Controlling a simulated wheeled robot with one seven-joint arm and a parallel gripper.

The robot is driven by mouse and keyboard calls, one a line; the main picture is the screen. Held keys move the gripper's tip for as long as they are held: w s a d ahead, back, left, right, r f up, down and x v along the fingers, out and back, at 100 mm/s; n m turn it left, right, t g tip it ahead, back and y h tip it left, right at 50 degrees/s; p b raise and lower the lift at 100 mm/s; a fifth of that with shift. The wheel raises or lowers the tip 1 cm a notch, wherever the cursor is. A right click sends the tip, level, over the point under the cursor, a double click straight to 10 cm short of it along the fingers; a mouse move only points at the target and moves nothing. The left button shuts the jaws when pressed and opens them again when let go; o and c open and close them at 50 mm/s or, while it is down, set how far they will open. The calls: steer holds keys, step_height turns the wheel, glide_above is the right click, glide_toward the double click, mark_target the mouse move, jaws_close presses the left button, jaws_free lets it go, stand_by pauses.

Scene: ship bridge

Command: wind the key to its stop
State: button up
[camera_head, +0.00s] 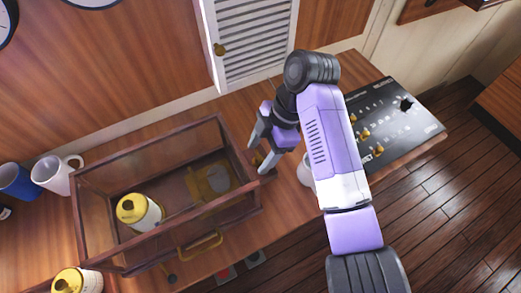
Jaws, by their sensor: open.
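My gripper (261,154) is open at the right end of a wood-framed glass case (240,202), with its fingers pointing down and left. A small brownish thing (257,158) shows between the fingertips; it may be the key, but it is too small to tell. I cannot tell whether the fingers touch it. No other key can be made out, and my arm hides part of the counter.
The case holds a yellow-capped white bottle (140,212); a similar bottle (77,281) stands in front. A blue mug (17,181) and a white mug (52,176) are at left. A black control panel (400,118) lies right of my arm. A white louvred door (252,45) is behind.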

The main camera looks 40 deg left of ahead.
steer(key=shift+c, duration=0.2)
jaws_close()
steer(key=shift+r, duration=0.1)
steer(key=shift+d+r+m+y+p, duration=0.1)
steer(key=shift+m+y+p, duration=0.2)
steer(key=shift+m+p, duration=0.65)
steer(key=m+p, duration=0.1)
steer(key=m, duration=0.1)
steer(key=m+t+y+p, duration=0.1)
steer(key=m+p, duration=0.1)
steer(key=shift+s+t, duration=0.15)
steer(key=shift+t, duration=0.15)
steer(key=m+t+p, duration=0.1)
steer(key=m+p, duration=0.1)
steer(key=m, duration=0.1)
steer(key=shift+m+y, duration=0.3)
steer(key=shift+m, duration=0.05)
steer(key=shift+s+m+t, duration=0.1)
steer(key=shift+m+t, duration=0.6)
steer(key=shift+m, duration=0.7)
